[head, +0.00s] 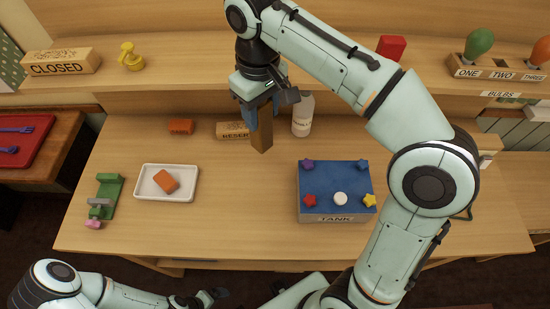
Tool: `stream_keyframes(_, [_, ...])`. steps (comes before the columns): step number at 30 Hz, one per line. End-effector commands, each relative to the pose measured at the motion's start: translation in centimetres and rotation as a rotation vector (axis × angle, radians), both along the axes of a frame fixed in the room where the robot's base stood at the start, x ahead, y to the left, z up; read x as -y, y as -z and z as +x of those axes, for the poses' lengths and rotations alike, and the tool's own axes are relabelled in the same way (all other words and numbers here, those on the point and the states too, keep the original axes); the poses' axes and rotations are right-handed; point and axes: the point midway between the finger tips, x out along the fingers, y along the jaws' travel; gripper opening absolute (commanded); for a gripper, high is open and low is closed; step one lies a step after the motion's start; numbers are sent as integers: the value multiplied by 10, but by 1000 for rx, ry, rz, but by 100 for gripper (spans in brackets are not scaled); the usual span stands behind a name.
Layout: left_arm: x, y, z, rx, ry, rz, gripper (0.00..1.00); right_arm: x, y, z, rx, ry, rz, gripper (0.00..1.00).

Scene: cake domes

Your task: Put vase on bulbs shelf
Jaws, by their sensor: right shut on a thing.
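My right gripper (264,108) points down over the back middle of the table. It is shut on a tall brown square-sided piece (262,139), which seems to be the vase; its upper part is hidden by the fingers. I cannot tell whether its bottom touches the table. The bulbs shelf is at the upper right, with a "BULBS" label (501,93) on its front edge. A wooden rack (498,74) marked ONE, TWO, THREE stands on it, with a green bulb (479,43) and an orange bulb (541,51). My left gripper (203,299) is low at the front edge, its jaws unclear.
A white bottle (303,115) and a wooden "RESERVED"-like block (232,130) are close to the held piece. A blue-topped "TANK" box (337,190), a white tray (150,189) and a green tool (108,188) are on the table. A red block (391,47) stands on the upper shelf.

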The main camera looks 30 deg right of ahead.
Motion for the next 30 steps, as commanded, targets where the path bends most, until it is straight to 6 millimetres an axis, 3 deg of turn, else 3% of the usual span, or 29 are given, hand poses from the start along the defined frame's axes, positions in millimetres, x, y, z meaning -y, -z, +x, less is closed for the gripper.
stream_keyframes(1, [0, 11, -8, -10, 0, 0, 100, 1, 21, -2, -9, 1, -1, 12])
stream_keyframes(3, [0, 19, -13, -16, 0, 0, 100, 1, 40, -3, -9, 1, -1, 12])
stream_keyframes(12, [0, 40, -25, -28, 0, 0, 100, 1, 115, -2, -6, 2, 0, 12])
stream_keyframes(20, [0, 44, -27, -30, 0, 0, 100, 0, 140, -1, -3, 1, -1, 12])
stream_keyframes(27, [0, 52, -30, -34, 0, 1, 100, 1, 175, -1, -4, 2, -1, 12])
stream_keyframes(30, [0, 52, -30, -35, 0, 0, 100, 1, 180, -1, -1, 2, 0, 12])
